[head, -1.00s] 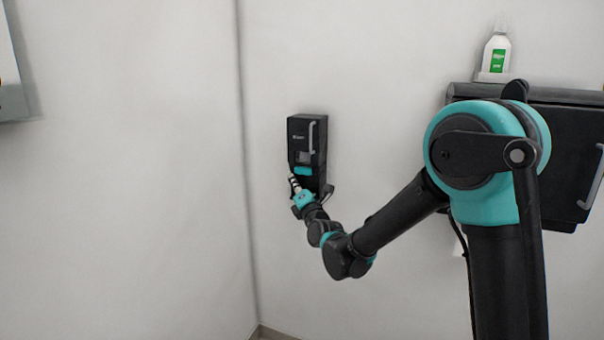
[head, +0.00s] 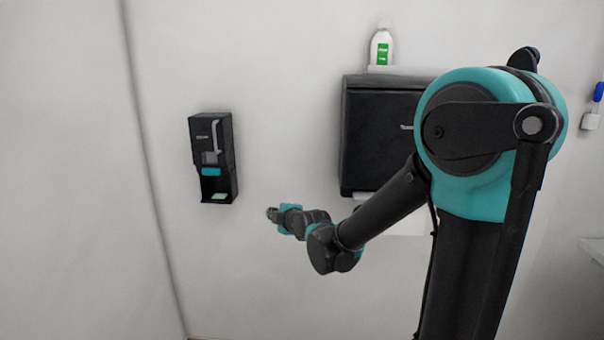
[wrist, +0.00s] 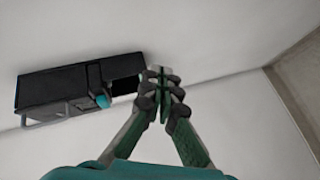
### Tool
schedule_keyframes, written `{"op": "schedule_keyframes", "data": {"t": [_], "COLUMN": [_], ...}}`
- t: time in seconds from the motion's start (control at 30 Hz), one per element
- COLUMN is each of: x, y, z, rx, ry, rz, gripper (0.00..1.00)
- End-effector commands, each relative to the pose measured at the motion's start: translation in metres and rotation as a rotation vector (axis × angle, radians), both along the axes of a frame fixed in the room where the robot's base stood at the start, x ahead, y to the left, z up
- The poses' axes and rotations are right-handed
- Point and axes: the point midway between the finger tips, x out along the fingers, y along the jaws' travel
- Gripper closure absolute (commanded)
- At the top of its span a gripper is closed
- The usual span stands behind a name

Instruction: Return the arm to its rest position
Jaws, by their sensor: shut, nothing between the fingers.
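My gripper (head: 272,213) is at the end of my extended arm in the head view, to the right of and slightly below the black wall dispenser (head: 212,158). There is a gap of bare wall between them in that view. In the wrist view the fingers of my gripper (wrist: 161,82) are closed together and hold nothing. The black dispenser with its teal part shows to the left of the fingertips in the wrist view (wrist: 60,88). My arm is bent at the elbow, reaching from the right toward the left.
A black paper towel dispenser (head: 375,135) hangs on the wall, partly hidden behind my arm. A white bottle with a green label (head: 381,48) stands above it. A blue-topped item (head: 592,108) is at the right edge, above a pale ledge (head: 594,250). The left wall is bare.

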Motion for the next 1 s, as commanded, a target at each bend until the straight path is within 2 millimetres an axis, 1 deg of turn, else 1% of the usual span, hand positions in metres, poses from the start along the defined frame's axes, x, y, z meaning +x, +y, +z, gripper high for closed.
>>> {"op": "schedule_keyframes", "data": {"t": [0.03, 0.07, 0.1, 0.17, 0.2, 0.27, 0.3, 0.37, 0.4, 0.47, 0.5, 0.6, 0.7, 0.73, 0.83, 1.0], "x": [-0.010, -0.017, -0.027, -0.044, -0.057, -0.079, -0.095, -0.121, -0.139, -0.166, -0.183, -0.220, -0.244, -0.249, -0.257, -0.257], "y": [-0.032, -0.048, -0.069, -0.100, -0.121, -0.150, -0.169, -0.196, -0.213, -0.235, -0.247, -0.270, -0.283, -0.285, -0.290, -0.290], "z": [-0.013, -0.022, -0.033, -0.051, -0.062, -0.079, -0.091, -0.108, -0.118, -0.133, -0.142, -0.159, -0.169, -0.171, -0.174, -0.174], "rx": [0.046, 0.076, 0.120, 0.185, 0.230, 0.298, 0.346, 0.417, 0.466, 0.533, 0.576, 0.664, 0.725, 0.736, 0.756, 0.756], "ry": [0.101, 0.163, 0.245, 0.366, 0.442, 0.551, 0.620, 0.716, 0.775, 0.850, 0.893, 0.969, 1.011, 1.019, 1.031, 1.031], "rz": [-0.067, -0.108, -0.170, -0.269, -0.342, -0.460, -0.544, -0.676, -0.767, -0.902, -0.988, -1.172, -1.299, -1.324, -1.369, -1.369], "gripper": [1.00, 1.00, 1.00, 1.00, 1.00, 1.00, 1.00, 1.00, 1.00, 1.00, 1.00, 1.00, 1.00, 1.00, 1.00, 1.00]}}
